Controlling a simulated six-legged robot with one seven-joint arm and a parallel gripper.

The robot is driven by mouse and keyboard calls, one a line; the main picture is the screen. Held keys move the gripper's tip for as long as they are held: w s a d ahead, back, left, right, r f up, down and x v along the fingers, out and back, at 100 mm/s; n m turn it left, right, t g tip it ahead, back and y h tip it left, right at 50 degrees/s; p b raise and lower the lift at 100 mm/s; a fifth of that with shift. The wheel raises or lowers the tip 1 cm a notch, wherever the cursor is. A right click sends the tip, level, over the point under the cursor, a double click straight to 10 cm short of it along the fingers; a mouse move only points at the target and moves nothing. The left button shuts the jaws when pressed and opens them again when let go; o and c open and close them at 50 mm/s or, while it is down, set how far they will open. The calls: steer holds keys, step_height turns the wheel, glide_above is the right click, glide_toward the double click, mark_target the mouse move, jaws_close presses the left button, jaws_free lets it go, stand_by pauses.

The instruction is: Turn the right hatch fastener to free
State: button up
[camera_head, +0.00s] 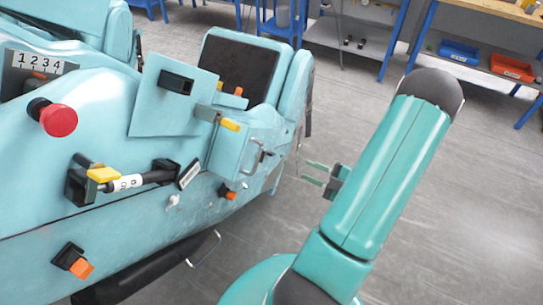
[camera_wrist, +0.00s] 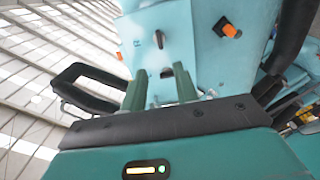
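The light-blue coaster car (camera_head: 110,150) fills the left of the head view. A black fastener with an orange tab (camera_head: 228,192) sits low on its right side; a similar one (camera_head: 75,263) sits lower left. Which the task means by right hatch fastener is not certain. My gripper (camera_head: 316,173) is open and empty, right of the car and apart from it. In the wrist view the two green fingers (camera_wrist: 161,88) are spread, facing a light-blue panel. An orange-tipped black fastener (camera_wrist: 231,30) shows there to the upper right, beyond the fingers.
A red button (camera_head: 58,120), a yellow-tabbed latch (camera_head: 103,174), a yellow tab (camera_head: 230,124) and a metal handle (camera_head: 266,156) project from the car. A raised panel (camera_head: 165,110) stands above. Workbenches with blue (camera_head: 459,51) and red bins (camera_head: 512,67) stand behind. The floor at right is clear.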

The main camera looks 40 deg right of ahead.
mark_target(271, 154)
steer(key=x, duration=1.2)
jaws_close()
